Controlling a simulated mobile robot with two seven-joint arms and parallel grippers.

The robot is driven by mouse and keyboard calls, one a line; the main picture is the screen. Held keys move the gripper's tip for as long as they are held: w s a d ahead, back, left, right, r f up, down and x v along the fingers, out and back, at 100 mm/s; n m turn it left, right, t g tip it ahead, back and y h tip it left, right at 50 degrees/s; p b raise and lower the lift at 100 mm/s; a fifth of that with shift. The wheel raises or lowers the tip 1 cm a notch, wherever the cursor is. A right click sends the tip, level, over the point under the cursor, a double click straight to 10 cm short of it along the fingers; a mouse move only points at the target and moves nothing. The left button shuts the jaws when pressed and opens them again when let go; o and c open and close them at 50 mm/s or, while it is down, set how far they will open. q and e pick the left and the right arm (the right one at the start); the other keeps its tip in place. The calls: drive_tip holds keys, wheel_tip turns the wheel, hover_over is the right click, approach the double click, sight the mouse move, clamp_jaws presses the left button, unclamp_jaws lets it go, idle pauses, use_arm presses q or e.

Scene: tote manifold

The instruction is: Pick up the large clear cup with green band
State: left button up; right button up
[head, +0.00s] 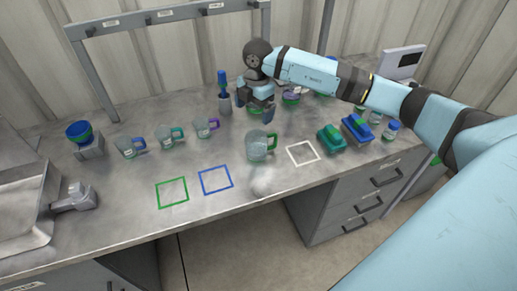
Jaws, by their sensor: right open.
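The large clear cup with a green band and green handle (258,149) stands upright on the grey metal counter (110,205), near the middle. My right gripper (259,117) points down, open and empty. In the picture it is just above and behind the cup, apart from it. A green-banded item (253,104) is partly hidden behind this gripper. My left gripper is not in view.
Smaller clear cups with blue (127,149), green (168,141) and purple (203,130) parts stand to the left. Green (172,193), blue (215,181) and white (303,144) outlines mark the counter.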

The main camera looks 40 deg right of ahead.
drive_tip(key=d, duration=0.2)
drive_tip(key=h+p, duration=0.1)
hover_over(259, 137)
drive_tip(key=s, duration=0.1)
wheel_tip(259, 137, down, 7)
drive_tip(key=shift+m, duration=0.4)
drive_tip(key=f, duration=0.1)
drive_tip(key=a+f+p, duration=0.1)
drive_tip(key=f, duration=0.1)
drive_tip(key=s+f, duration=0.1)
drive_tip(key=f, duration=0.1)
drive_tip(key=shift+a+f+p, duration=0.1)
drive_tip(key=shift+a+p, duration=0.05)
drive_tip(key=shift+p, duration=0.2)
drive_tip(key=shift+f, duration=0.3)
drive_tip(key=shift+c, duration=0.5)
drive_tip(key=c, duration=0.9)
